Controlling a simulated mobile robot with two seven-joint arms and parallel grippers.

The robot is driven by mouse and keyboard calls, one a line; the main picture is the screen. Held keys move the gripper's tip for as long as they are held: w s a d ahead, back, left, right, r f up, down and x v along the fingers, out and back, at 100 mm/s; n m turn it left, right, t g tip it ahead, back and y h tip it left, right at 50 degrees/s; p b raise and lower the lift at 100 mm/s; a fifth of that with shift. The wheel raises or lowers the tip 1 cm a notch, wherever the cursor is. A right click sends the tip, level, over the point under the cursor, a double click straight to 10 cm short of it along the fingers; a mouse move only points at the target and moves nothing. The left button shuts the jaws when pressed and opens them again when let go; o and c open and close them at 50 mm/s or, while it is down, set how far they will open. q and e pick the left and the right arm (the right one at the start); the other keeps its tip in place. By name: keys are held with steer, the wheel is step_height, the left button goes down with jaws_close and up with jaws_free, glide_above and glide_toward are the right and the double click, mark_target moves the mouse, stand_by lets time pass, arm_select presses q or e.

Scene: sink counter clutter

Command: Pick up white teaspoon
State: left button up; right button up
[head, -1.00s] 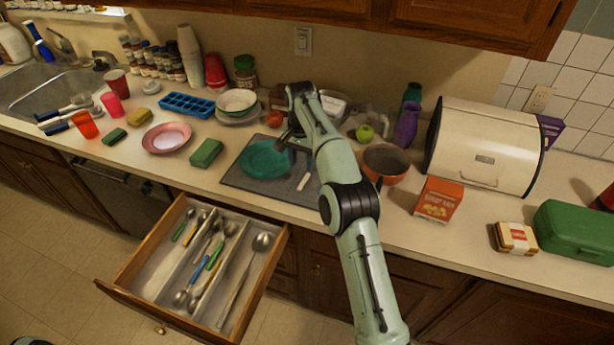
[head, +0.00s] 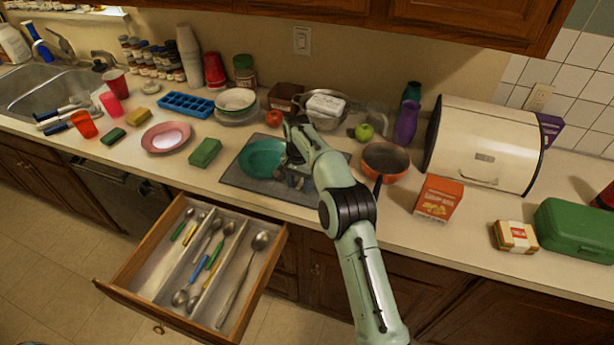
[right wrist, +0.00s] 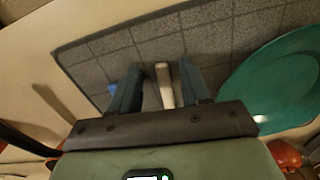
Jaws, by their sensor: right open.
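A slim white handle (right wrist: 164,86), which looks like the white teaspoon, lies on the grey tiled mat (right wrist: 220,38) in the right wrist view. It sits between the two open fingers of my right gripper (right wrist: 158,90), with gaps showing on both sides. The rest of it is hidden behind the gripper, so I cannot see its bowl. In the head view my right gripper (head: 297,177) is low over the mat (head: 237,180), just right of the teal plate (head: 260,158), and covers the teaspoon. My left gripper is not in view.
The teal plate (right wrist: 270,85) is close beside the right finger. An orange pan (head: 386,162) and an orange box (head: 438,198) stand right of my arm. An open cutlery drawer (head: 150,270) juts out below the counter. A green sponge (head: 205,152) lies left of the mat.

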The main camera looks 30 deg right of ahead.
steer(key=shift+w, duration=0.2)
jaws_close()
steer(key=shift+r, duration=0.1)
